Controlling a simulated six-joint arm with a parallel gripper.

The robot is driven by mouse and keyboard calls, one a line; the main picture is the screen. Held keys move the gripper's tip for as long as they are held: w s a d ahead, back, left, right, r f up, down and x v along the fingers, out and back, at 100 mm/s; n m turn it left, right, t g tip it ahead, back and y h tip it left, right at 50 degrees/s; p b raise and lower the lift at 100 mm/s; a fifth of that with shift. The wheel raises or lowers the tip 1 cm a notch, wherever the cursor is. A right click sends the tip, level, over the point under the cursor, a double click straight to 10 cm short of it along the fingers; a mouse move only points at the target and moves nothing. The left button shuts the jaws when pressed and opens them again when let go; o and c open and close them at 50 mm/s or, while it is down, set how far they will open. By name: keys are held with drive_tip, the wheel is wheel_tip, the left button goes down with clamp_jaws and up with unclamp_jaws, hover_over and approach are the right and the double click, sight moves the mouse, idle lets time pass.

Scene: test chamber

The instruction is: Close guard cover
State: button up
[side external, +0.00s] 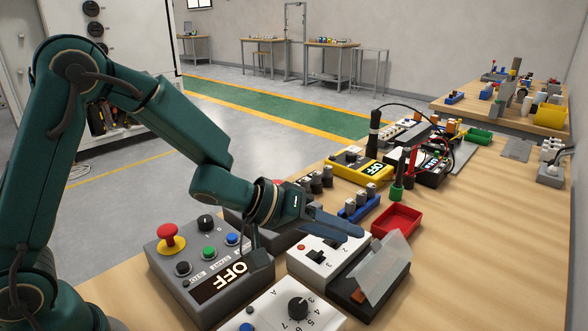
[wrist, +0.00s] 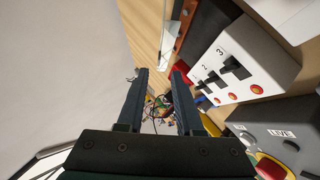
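The guard cover (side external: 372,262) is a clear, greyish flap on a dark box (side external: 398,272). In the side view it stands raised and tilted above the box, with an orange-brown part (side external: 358,297) showing near its lower end. In the wrist view, a thin clear strip (wrist: 166,42) that looks like the cover stands left of the dark box (wrist: 205,25). My gripper (side external: 352,232) reaches over the far side of the white switch box, beyond the cover in the side view. In the wrist view its fingers (wrist: 161,72) are apart with nothing held between them. Contact with the cover is not visible.
The white switch box (side external: 325,256) stands left of the dark box. A grey OFF panel (side external: 225,262) with a red button and a white dial box (side external: 290,312) are nearer. A red tray (side external: 397,221) lies beyond. The table right of the dark box is clear.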

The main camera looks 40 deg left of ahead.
sight(382, 245)
drive_tip(key=shift+x, duration=2.4)
drive_tip(key=shift+w+r, duration=0.1)
clamp_jaws()
drive_tip(key=shift+a, duration=0.15)
